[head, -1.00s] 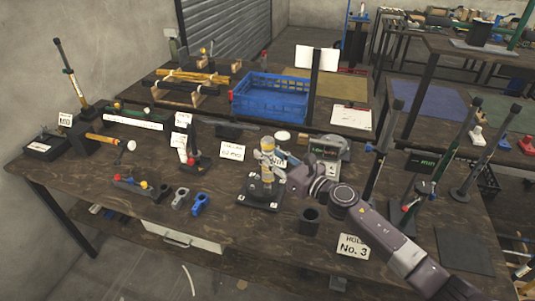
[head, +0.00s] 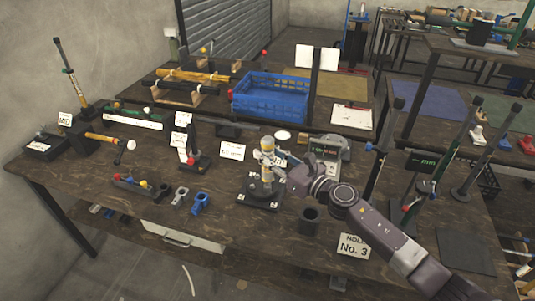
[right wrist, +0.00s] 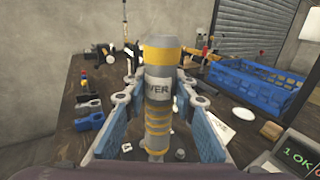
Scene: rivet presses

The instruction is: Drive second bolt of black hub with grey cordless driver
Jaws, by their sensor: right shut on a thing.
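My right gripper (right wrist: 155,115) is shut on the grey cordless driver (right wrist: 158,85), a grey cylinder with yellow bands and the letters "VER" showing. In the head view the driver (head: 267,158) stands upright over the black hub (head: 262,190) on its dark base plate with white marks. My right gripper (head: 279,166) comes at it from the right. The driver's lower end and the bolts are too small or hidden to tell apart, so I cannot tell which bolt it is over. My left gripper is not in view.
A dark cup-like holder (head: 310,220) stands right of the hub, beside a "No. 3" sign (head: 353,246). A grey meter with a display (head: 328,150) stands behind. Blue and grey clamps (head: 200,203) lie to the left. A blue crate (head: 270,98) is on the table behind.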

